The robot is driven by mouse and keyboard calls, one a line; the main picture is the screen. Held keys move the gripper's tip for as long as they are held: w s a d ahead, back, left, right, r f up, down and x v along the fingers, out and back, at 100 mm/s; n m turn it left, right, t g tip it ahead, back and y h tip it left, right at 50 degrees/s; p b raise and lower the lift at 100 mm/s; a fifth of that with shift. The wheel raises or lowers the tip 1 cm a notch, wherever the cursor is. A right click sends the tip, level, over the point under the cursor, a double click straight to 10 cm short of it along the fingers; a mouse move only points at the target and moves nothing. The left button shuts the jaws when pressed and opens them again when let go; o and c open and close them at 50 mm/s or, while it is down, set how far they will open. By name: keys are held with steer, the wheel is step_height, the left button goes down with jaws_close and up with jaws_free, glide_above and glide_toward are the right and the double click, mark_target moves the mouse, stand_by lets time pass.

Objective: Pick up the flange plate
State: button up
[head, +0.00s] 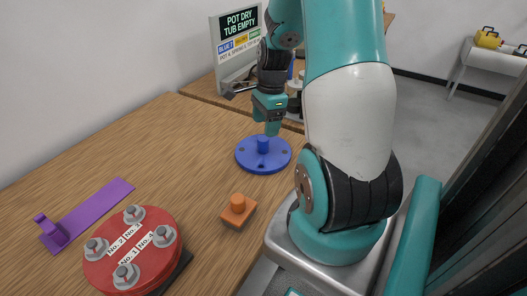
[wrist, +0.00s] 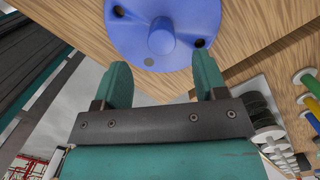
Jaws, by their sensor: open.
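The flange plate appears to be the round blue plate (head: 248,159) lying flat on the wooden table, with an upright knob (head: 263,146) at its centre and small holes around it. In the wrist view the blue plate (wrist: 190,18) fills the top middle, its upper part cut off by the frame edge. My gripper (head: 270,129) is just above the plate, at its far side in the head view. In the wrist view my gripper (wrist: 162,72) is open and empty, its two teal fingers apart, with the knob ahead of the gap between them.
A red disc (head: 120,257) with bolts and number labels, an orange block with a peg (head: 238,213) and a purple strip (head: 92,209) lie nearer on the table. A sign (head: 238,40) stands behind. The wrist view shows coloured spools (wrist: 308,80) at right. Table left of the plate is clear.

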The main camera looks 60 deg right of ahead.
mark_target(263, 138)
steer(key=shift+w+a+f+p, duration=0.15)
steer(key=shift+f, duration=1.65)
steer(key=shift+w+a+f+p, duration=0.1)
steer(key=shift+f+p, duration=0.05)
steer(key=shift+f, duration=1.6)
steer(key=shift+r, duration=0.1)
jaws_close()
